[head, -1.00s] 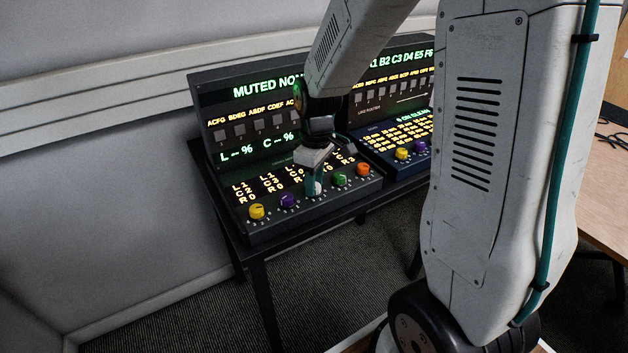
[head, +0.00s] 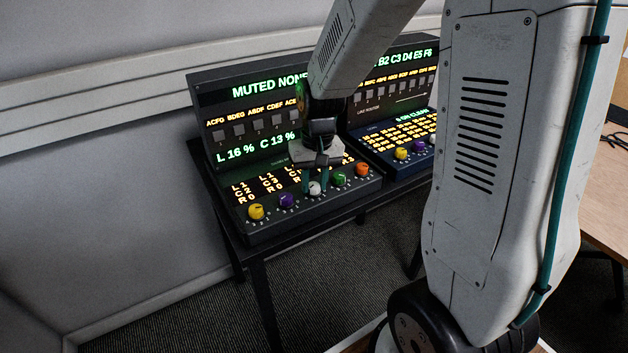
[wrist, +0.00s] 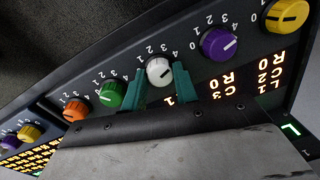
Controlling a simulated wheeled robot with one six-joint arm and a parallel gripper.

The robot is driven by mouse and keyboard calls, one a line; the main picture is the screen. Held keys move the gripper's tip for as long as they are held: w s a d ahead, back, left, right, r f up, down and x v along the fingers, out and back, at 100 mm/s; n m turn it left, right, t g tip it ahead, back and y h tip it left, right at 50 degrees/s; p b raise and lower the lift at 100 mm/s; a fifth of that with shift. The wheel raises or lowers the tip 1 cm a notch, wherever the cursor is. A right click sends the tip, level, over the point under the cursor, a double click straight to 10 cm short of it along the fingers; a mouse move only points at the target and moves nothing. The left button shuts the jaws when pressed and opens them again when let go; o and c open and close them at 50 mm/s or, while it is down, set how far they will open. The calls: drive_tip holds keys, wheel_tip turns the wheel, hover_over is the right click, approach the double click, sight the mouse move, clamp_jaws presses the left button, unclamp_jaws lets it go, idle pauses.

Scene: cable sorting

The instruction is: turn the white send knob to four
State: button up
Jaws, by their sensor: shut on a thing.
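The white send knob (head: 315,188) sits in the middle of the knob row on the front of the left console (head: 318,213). In the wrist view the white knob (wrist: 159,72) shows between the two teal fingers of my gripper (wrist: 161,80), which is shut on it. Its pointer direction is too small to tell for sure. Printed numbers, including 2, 3 and 4, curve beside it. In the head view my gripper (head: 314,185) comes down from above onto the knob, one finger on each side.
A purple knob (wrist: 220,44) and a yellow knob (wrist: 287,16) stand on one side, green (wrist: 113,95) and orange (wrist: 77,108) on the other, close to my fingers. A blue console (head: 395,160) adjoins at right. The left console's screen (head: 255,150) reads L 16 %, C 13 %.

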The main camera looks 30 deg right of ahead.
sight(316, 185)
drive_tip(key=shift+m, duration=0.4)
drive_tip(key=o, duration=1)
drive_tip(key=shift+r, duration=0.1)
drive_tip(key=r, duration=0.7)
drive_tip(key=shift+d+r, duration=0.2)
drive_tip(key=shift+r, duration=0.1)
drive_tip(key=s+a+r+n, duration=0.1)
drive_tip(key=s+r, duration=0.2)
drive_tip(key=s, duration=0.4)
drive_tip(key=s+a+r+n, duration=0.1)
drive_tip(key=s+a+r, duration=0.1)
drive_tip(key=s, duration=0.5)
drive_tip(key=s+a+r+n+t, duration=0.1)
drive_tip(key=s+r, duration=0.3)
drive_tip(key=s, duration=0.4)
drive_tip(key=shift+a+h, duration=0.3)
drive_tip(key=shift+a, duration=0.05)
